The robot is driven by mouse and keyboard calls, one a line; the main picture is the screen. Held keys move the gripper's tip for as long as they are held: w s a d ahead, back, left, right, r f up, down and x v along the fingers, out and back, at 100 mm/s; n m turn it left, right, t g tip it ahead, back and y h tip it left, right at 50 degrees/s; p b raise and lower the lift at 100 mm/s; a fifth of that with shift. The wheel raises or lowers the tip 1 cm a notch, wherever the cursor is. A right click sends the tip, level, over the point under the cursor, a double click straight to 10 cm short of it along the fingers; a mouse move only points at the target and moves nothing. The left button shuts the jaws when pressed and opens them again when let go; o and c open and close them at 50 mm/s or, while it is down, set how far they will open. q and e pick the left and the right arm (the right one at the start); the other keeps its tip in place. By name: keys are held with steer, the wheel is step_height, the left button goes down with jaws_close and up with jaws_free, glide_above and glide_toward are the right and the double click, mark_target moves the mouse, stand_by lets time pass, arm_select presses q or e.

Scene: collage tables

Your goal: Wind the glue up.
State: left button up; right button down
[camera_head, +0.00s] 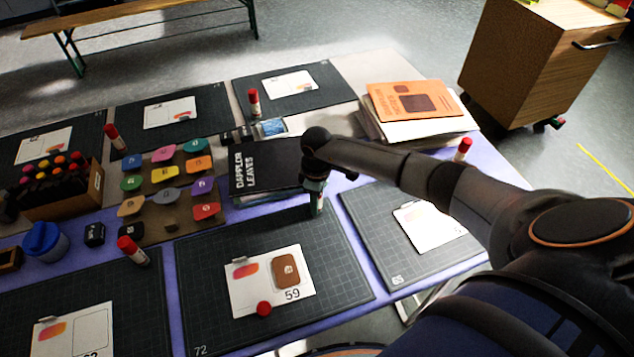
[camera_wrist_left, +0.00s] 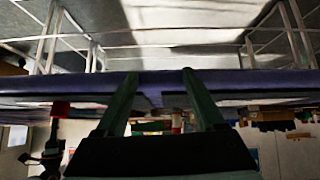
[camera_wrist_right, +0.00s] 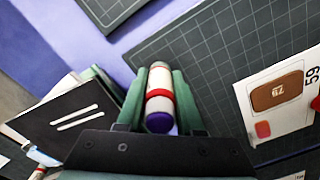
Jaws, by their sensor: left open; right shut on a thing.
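My right gripper (camera_wrist_right: 158,85) is shut on a glue stick (camera_wrist_right: 160,78), a white tube with a red band and a purple end facing the wrist camera. In the head view my right gripper (camera_head: 317,200) is over the back right part of the cutting mat (camera_head: 205,285) and mostly hides the glue. How far the glue stands out of the tube cannot be seen. A red cap (camera_head: 264,309) lies on the card (camera_head: 240,290) marked 59, below a brown tile (camera_head: 286,270). My left gripper (camera_wrist_left: 160,82) shows only in its wrist view, open and empty.
Several capped glue sticks stand around the table, one (camera_head: 132,251) left of the mat. A black book (camera_head: 255,165), a board of coloured tiles (camera_head: 150,212) and a stack with an orange book (camera_head: 410,102) lie behind. The mat's front left is bare.

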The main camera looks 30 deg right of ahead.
arm_select(q)
steer(key=shift+w+r, duration=0.1)
arm_select(e)
steer(key=shift+m, duration=0.5)
steer(key=shift+c, duration=1.9)
jaws_free()
steer(key=n, duration=0.3)
steer(key=shift+b, duration=0.3)
steer(key=n, duration=0.4)
steer(key=shift+n+b, duration=0.3)
steer(key=n+b, duration=0.1)
steer(key=n, duration=0.5)
arm_select(q)
steer(key=shift+d+f, duration=0.15)
steer(key=shift+f, duration=0.4)
arm_select(e)
steer(key=shift+n, duration=0.5)
